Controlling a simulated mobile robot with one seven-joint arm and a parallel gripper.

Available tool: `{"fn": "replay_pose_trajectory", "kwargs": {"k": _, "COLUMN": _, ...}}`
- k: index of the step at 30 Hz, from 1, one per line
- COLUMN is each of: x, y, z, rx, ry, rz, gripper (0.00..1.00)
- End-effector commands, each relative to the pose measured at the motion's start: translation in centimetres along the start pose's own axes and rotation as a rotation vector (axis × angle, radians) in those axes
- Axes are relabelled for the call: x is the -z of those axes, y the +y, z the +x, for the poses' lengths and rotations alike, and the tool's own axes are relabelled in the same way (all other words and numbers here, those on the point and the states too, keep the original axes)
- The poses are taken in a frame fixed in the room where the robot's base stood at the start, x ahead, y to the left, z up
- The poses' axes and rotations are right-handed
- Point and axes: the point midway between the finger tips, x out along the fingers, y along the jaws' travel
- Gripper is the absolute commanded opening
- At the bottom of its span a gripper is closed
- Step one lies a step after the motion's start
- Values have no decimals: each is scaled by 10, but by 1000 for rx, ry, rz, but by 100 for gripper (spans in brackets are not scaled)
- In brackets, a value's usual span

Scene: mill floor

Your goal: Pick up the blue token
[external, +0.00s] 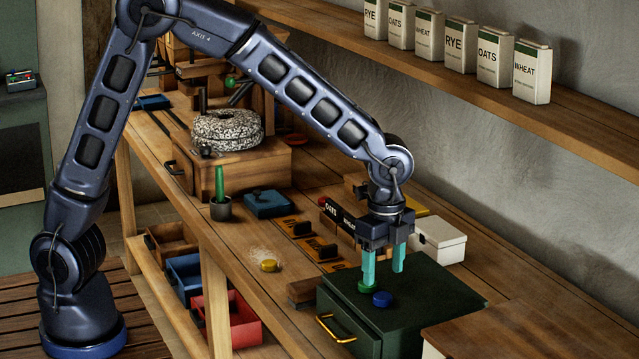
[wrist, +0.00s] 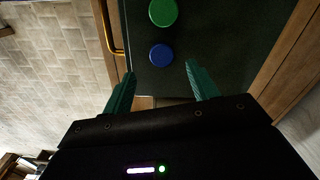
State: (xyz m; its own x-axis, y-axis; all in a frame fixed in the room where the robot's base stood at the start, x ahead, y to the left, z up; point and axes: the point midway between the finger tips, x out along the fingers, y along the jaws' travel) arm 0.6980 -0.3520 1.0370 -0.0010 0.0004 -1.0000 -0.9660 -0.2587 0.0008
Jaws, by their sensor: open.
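The blue token (external: 382,299) is a small round disc lying on the top of a dark green drawer box (external: 435,296). A green token (external: 367,288) lies close beside it. My gripper (external: 383,276) is open and empty, with teal fingers pointing down over the box top. In the wrist view the blue token (wrist: 161,55) shows just beyond the gap between the fingertips (wrist: 160,70), and the green token (wrist: 163,12) is farther up. The height of the fingertips above the box is hard to tell.
A yellow token (external: 268,265) lies on the bench left of the box. A white box (external: 438,240) stands behind my gripper. The green box has a brass handle (external: 336,328) on its front. A wooden block (external: 480,335) stands at the right front. A shelf (external: 400,62) with grain tins runs along the wall.

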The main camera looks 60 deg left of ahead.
Motion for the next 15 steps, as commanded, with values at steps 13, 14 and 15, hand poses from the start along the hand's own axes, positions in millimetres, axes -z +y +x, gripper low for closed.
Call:
{"fn": "replay_pose_trajectory", "kwargs": {"k": 13, "x": 0, "y": -2, "z": 40, "rx": 0, "ry": -2, "rz": 0, "gripper": 59}}
{"fn": "replay_pose_trajectory", "kwargs": {"k": 14, "x": 0, "y": -2, "z": 44, "rx": -1, "ry": -3, "rz": 0, "gripper": 59}}
{"fn": "replay_pose_trajectory", "kwargs": {"k": 15, "x": 0, "y": -2, "z": 48, "rx": -2, "ry": -2, "rz": 0, "gripper": 59}}
